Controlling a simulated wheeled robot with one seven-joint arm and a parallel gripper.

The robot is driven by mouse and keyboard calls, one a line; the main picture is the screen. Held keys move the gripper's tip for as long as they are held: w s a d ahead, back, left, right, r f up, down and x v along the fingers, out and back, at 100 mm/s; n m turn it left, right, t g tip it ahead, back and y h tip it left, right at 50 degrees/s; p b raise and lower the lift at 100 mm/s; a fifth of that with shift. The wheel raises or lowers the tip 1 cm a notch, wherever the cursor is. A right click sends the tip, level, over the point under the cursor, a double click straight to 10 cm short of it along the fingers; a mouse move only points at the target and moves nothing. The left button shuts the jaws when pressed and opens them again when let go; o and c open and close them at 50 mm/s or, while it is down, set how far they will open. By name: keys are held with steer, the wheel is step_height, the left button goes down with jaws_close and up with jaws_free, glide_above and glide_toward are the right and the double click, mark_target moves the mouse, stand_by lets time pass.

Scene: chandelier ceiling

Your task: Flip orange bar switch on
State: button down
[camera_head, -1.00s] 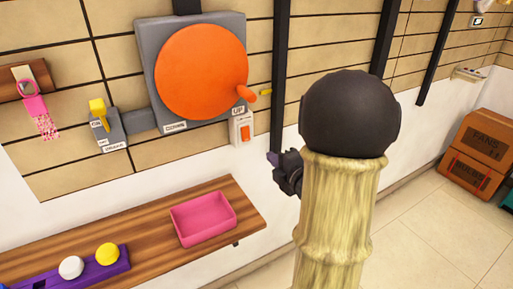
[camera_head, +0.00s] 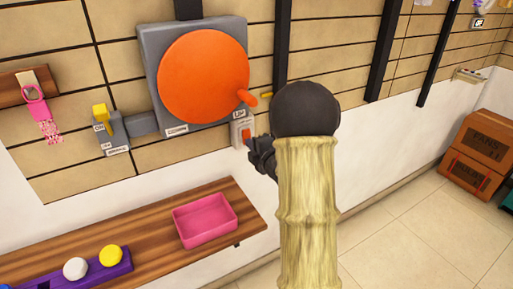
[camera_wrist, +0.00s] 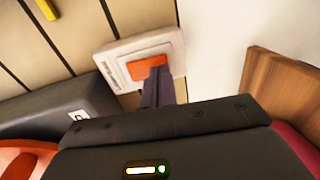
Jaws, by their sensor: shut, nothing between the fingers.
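The orange bar switch (camera_head: 246,134) sits in a pale wall plate (camera_head: 237,132) below and right of the big orange disc. In the wrist view the orange bar (camera_wrist: 150,68) shows in its white plate (camera_wrist: 118,62), its lower part hidden behind my fingers. My gripper (camera_head: 250,145) is shut and empty, at the right side of the plate in the head view. In the wrist view my gripper's fingertips (camera_wrist: 158,72) overlap the orange bar. I cannot tell whether they touch it or which way the bar is tipped.
A large orange disc with a handle (camera_head: 203,78) is on a grey box left of the switch. A yellow lever (camera_head: 102,115) is further left. A wooden shelf (camera_head: 150,235) with a pink tray (camera_head: 205,220) is below. Cardboard boxes (camera_head: 480,150) stand at right.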

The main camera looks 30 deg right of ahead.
steer(key=shift+f, duration=0.1)
stand_by(0.3)
steer(key=s+f+b, duration=0.2)
steer(key=s+b, duration=0.4)
steer(key=s, duration=0.7)
steer(key=shift+s+d+f+t, duration=0.15)
steer(key=shift+s+d+t, duration=0.1)
steer(key=shift+d+t, duration=0.1)
stand_by(0.4)
